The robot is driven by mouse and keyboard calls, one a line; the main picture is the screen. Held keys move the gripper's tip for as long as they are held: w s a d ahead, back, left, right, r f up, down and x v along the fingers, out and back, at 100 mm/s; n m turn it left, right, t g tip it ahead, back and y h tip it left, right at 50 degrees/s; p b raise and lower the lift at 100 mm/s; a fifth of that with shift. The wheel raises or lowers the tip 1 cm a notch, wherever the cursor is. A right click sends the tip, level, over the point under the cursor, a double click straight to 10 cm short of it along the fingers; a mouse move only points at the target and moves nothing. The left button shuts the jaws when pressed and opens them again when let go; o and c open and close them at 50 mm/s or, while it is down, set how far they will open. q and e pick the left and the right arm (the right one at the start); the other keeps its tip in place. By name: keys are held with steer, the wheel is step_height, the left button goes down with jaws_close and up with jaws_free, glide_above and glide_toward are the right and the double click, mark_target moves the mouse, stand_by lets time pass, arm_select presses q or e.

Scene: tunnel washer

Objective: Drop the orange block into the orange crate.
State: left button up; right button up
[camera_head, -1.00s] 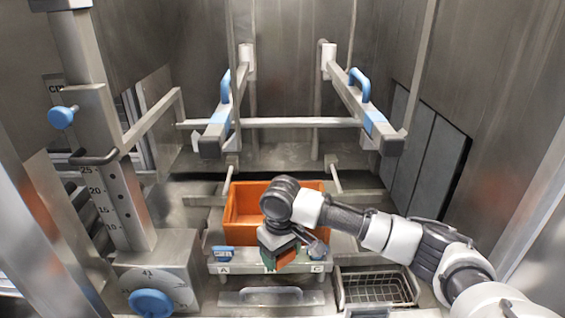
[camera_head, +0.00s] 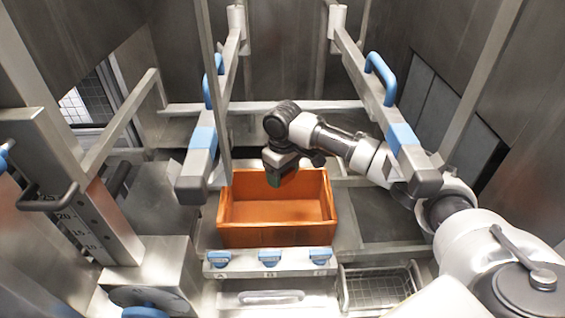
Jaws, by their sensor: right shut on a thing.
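The orange crate (camera_head: 277,237) is an open-topped box standing in the middle of the view, with its bare floor visible. My right gripper (camera_head: 277,180) points down over the crate's back part, near its rear wall. It is shut on the orange block (camera_head: 288,178), which is mostly hidden by the gripper and hard to tell from the crate behind it. Green shows at the fingertips. I cannot tell how high the block hangs above the crate floor. My left gripper is not in view.
A metal ledge with blue clips (camera_head: 269,258) runs in front of the crate. A wire basket (camera_head: 375,287) stands front right. Two metal rails with blue handles (camera_head: 381,78) flank the space above. A scaled post (camera_head: 78,225) stands left.

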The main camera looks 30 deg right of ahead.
mark_target(283, 184)
steer(key=shift+s+a+f, duration=0.35)
steer(key=shift+s+f, duration=0.2)
steer(key=shift+s, duration=0.15)
steer(key=shift+f+b, duration=0.75)
steer(key=shift+f, duration=0.05)
steer(key=f+b, duration=0.2)
steer(key=b, duration=0.1)
steer(key=shift+w+d+f, duration=0.15)
steer(key=shift+w+f, duration=0.05)
steer(key=shift+f, duration=0.1)
steer(key=o, duration=1)
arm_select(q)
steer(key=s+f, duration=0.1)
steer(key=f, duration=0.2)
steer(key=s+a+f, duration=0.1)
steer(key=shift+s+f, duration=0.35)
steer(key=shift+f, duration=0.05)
